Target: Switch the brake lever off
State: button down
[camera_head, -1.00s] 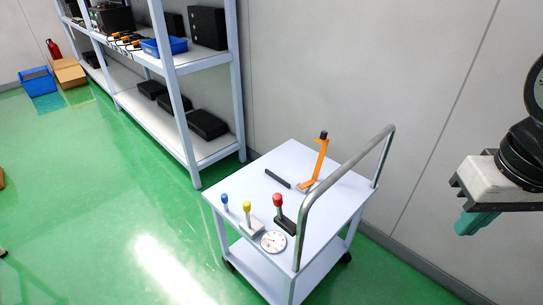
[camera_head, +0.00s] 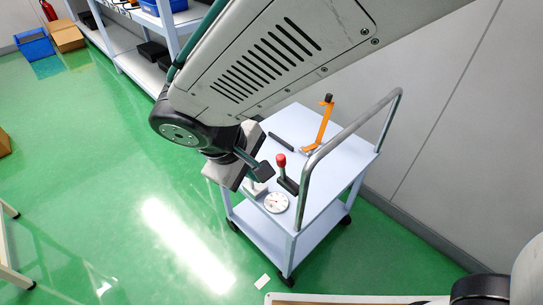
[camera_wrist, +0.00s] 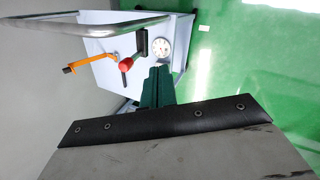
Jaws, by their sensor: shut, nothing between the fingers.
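The cart top holds an upright orange lever (camera_head: 320,126) with a black tip and a shorter black lever with a red knob (camera_head: 281,160). I cannot tell which is the brake lever. Both show in the wrist view, the orange lever (camera_wrist: 92,62) at the left and the red knob (camera_wrist: 125,65) nearer the centre. My gripper (camera_wrist: 158,78) has its green fingers shut and empty. In the wrist view they overlap the cart top, just right of the red knob.
A bent metal handrail (camera_head: 345,130) rises over the cart's right side. A white dial gauge (camera_head: 276,203) and a black bar (camera_head: 281,141) lie on the cart top (camera_head: 320,195). My arm covers the cart's left part. Green floor left of the cart is clear.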

aim_at(279, 160)
jog(key=w+d+f, duration=0.3)
jog(key=w+f, duration=0.4)
jog(key=w, duration=0.2)
jog(key=shift+f+t+y, duration=0.3)
jog(key=shift+w+d+r, duration=0.45)
jog(key=shift+w+d, duration=0.25)
jog(key=shift+w, duration=0.05)
jog(key=shift+s, duration=0.1)
